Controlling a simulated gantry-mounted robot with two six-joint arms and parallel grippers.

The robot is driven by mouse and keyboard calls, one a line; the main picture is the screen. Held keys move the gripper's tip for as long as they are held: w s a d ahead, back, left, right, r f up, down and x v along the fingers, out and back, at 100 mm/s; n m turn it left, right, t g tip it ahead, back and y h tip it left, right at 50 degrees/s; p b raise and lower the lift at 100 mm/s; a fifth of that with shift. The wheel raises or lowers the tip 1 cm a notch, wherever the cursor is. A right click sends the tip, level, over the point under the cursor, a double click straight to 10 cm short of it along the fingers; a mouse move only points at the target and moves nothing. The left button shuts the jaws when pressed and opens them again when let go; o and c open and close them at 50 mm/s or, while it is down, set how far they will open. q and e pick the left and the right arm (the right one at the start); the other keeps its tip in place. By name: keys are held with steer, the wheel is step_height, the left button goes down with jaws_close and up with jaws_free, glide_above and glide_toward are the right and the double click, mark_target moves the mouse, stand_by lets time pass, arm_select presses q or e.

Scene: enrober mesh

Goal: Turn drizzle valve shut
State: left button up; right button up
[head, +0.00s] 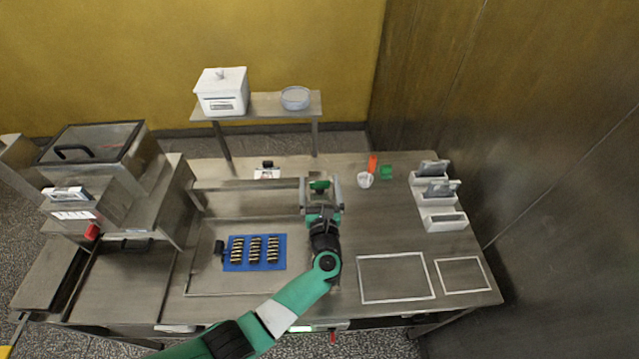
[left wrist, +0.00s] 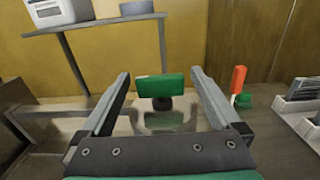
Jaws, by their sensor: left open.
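The drizzle valve appears as a green handle (head: 319,185) at the right end of the raised metal rail over the table. In the left wrist view the handle (left wrist: 160,86) is a wide green block on a short black stem, set crosswise. My left gripper (head: 321,181) is open. Its two fingers stand on either side of the handle in the left wrist view (left wrist: 160,76), with a gap on each side. I cannot tell how deep the handle lies between them. My right gripper is not in view.
A blue mat (head: 232,266) with striped bars lies left of my arm. White holders (head: 445,222) line the right edge. The table's right middle is clear.

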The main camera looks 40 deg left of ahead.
arm_select(q)
steer(key=p+v, duration=0.1)
steer(key=v, duration=1)
steer(key=shift+s+d, duration=0.15)
steer(key=shift+s, duration=0.05)
